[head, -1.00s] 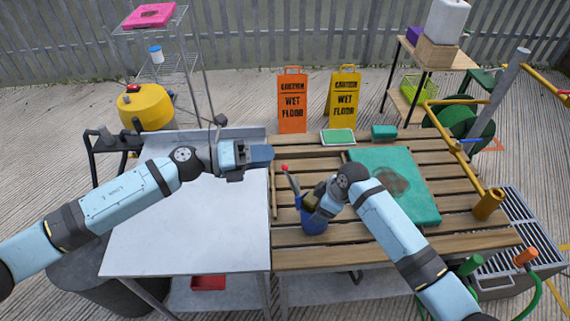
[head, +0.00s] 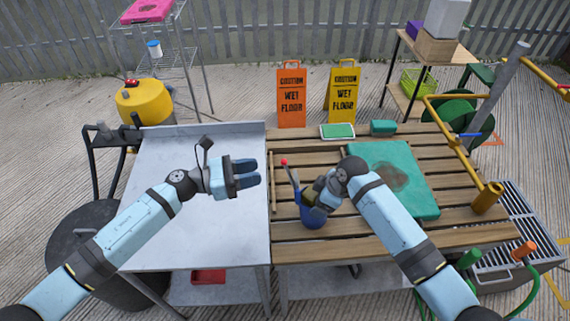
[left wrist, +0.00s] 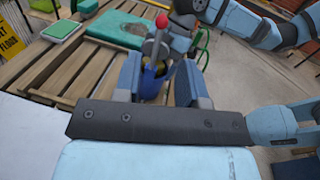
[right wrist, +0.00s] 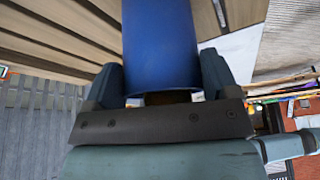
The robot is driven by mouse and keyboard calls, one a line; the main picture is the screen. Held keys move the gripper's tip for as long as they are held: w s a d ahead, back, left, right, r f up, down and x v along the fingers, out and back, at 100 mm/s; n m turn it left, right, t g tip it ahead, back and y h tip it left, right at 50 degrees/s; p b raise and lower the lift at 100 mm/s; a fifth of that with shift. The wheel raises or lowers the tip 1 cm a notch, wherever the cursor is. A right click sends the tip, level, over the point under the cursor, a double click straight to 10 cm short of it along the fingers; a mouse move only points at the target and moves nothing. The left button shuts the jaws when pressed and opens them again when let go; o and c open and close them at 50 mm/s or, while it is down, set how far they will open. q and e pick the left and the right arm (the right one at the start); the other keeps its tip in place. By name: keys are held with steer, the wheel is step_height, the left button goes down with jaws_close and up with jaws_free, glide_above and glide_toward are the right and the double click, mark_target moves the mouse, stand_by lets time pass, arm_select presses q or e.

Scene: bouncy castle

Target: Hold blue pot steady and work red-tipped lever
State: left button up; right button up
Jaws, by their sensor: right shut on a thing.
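The blue pot (head: 312,217) stands on the slatted wooden table, near its left edge. A lever with a red tip (head: 284,162) rises from the pot and leans to the left. My right gripper (head: 311,203) is shut on the pot; the right wrist view shows the blue pot wall (right wrist: 160,45) between its fingers. My left gripper (head: 250,173) is open and empty, over the metal table, left of the lever and apart from it. In the left wrist view the red tip (left wrist: 161,21) and the pot (left wrist: 152,80) show beyond and between the open fingers.
The metal table (head: 190,240) on the left is bare. A stained green mat (head: 405,200) lies right of the pot. A green-topped pad (head: 338,131) and a green block (head: 383,127) lie at the back. Orange (head: 291,95) and yellow (head: 343,95) signs stand behind.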

mark_target(285, 164)
arm_select(q)
steer(key=x, duration=0.8)
steer(key=shift+w+d, duration=0.1)
steer(key=shift+d, duration=0.25)
jaws_close()
